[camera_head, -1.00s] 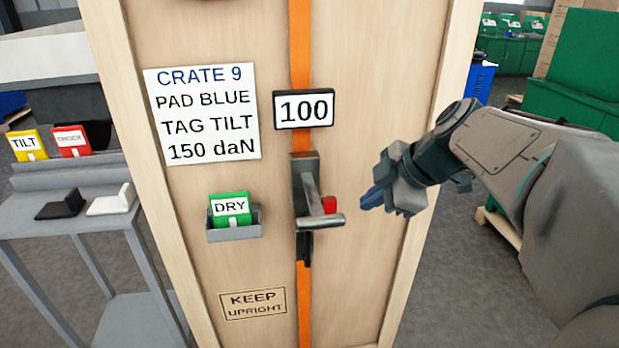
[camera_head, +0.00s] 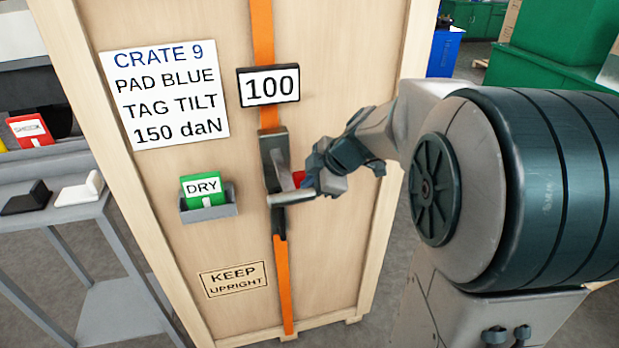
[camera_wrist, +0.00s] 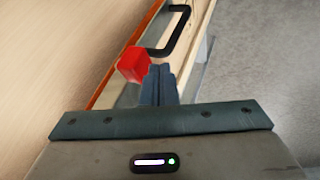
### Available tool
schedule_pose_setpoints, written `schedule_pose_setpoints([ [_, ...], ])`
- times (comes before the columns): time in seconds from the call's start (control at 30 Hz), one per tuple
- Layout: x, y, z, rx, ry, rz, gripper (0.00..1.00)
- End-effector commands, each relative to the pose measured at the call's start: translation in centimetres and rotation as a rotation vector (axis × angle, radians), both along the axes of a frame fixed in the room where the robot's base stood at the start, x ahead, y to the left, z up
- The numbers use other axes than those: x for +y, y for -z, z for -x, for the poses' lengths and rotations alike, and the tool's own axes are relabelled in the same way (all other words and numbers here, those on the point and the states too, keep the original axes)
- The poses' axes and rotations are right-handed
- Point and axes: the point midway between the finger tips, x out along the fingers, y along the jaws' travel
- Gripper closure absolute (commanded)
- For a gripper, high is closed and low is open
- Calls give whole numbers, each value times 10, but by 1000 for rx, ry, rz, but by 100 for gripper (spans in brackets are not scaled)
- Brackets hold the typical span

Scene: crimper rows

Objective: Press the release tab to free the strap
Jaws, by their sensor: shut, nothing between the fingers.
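The orange strap (camera_head: 283,285) runs down the front of a tall wooden crate (camera_head: 330,110). A grey metal ratchet buckle (camera_head: 272,160) with a handle sits on it. The red release tab (camera_head: 299,178) shows on the buckle's right side, partly hidden by my gripper (camera_head: 316,178). In the wrist view the red tab (camera_wrist: 133,65) is just ahead and left of the tips of my gripper (camera_wrist: 159,70). The fingers are shut with nothing between them. I cannot tell whether they touch the tab.
The buckle handle shows as a black loop (camera_wrist: 178,30) in the wrist view. A display reading 100 (camera_head: 269,86) is above the buckle. A holder (camera_head: 208,212) with a green DRY tag is left.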

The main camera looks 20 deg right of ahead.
Motion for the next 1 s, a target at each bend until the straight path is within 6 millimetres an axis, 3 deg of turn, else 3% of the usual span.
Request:
schedule_pose_setpoints([
  [1.0, 0, 1, -26, -1, 1, 1, 100],
])
